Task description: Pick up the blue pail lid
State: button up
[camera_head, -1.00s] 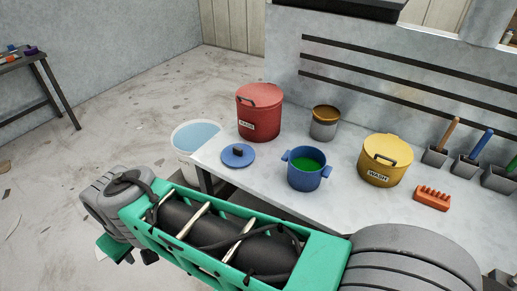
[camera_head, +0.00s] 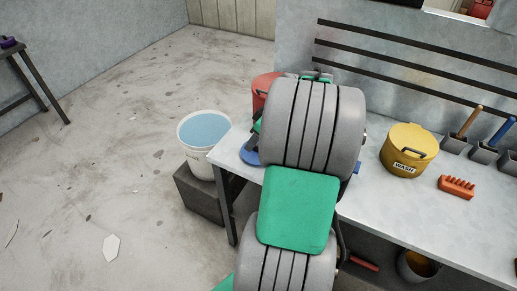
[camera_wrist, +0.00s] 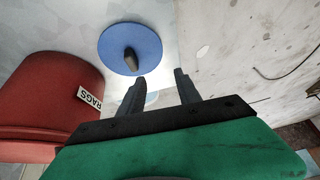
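The blue pail lid (camera_wrist: 117,40) is a flat disc with a dark upright knob (camera_wrist: 131,61) on the bench top in the wrist view. In the head view only a part of the lid (camera_head: 249,156) shows at the bench's left end, beside my arm. My gripper (camera_wrist: 159,76) is open with nothing between its fingers. In the wrist view the lid is just beyond the fingertips, up and to the left, with its knob nearest the left finger. My arm hides most of the gripper in the head view. The blue pail is almost fully hidden behind my arm.
The red RAGS pail (camera_wrist: 45,95) stands close to the gripper's left. A yellow WASH pail (camera_head: 405,155) and an orange brush (camera_head: 456,187) are on the bench (camera_head: 400,205) at right. A white bucket of water (camera_head: 205,160) stands off the bench's left end.

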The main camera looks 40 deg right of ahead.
jog(key=shift+t, duration=0.4)
jog(key=d, duration=0.1)
jog(key=s+d, duration=0.1)
jog(key=d, duration=0.1)
jog(key=s+d+f, duration=0.1)
jog(key=d, duration=0.1)
jog(key=shift+f, duration=0.1)
jog(key=shift+n, duration=0.3)
jog(key=x, duration=0.2)
jog(key=p+x, duration=0.1)
jog(key=x, duration=0.4)
jog(key=shift+w+d+p, duration=0.25)
jog(key=shift+w+p, duration=0.05)
jog(key=shift+w, duration=0.2)
grip_shut()
